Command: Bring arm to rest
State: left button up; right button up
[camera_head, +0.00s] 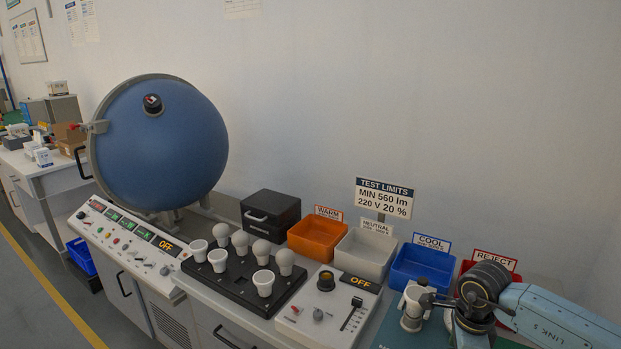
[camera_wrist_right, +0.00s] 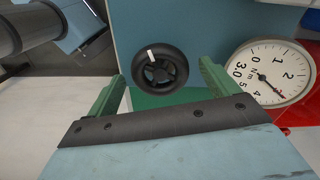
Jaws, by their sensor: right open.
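My right arm comes in from the right in the head view, its dark wrist joint low in front of the red REJECT bin (camera_head: 462,266). The right gripper's fingers are not clear there. In the right wrist view my right gripper (camera_wrist_right: 162,72) is open, its two green fingers wide apart. A black handwheel with a white mark (camera_wrist_right: 160,68) shows between the fingertips; I cannot tell its distance. No bulb is between the fingers. My left gripper is not in view.
A round dial gauge marked Nm (camera_wrist_right: 270,73) is beside the right finger. White bulbs and cups stand in a black tray (camera_head: 232,285). Orange (camera_head: 316,238), grey (camera_head: 364,255) and blue (camera_head: 421,268) bins line the wall. A blue sphere (camera_head: 160,145) stands at left.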

jog(key=n, duration=0.4)
jog(key=shift+n, duration=0.3)
jog(key=n+p, duration=0.1)
jog(key=n, duration=0.3)
notch_tip(320, 180, up, 10)
jog(key=shift+r, duration=0.2)
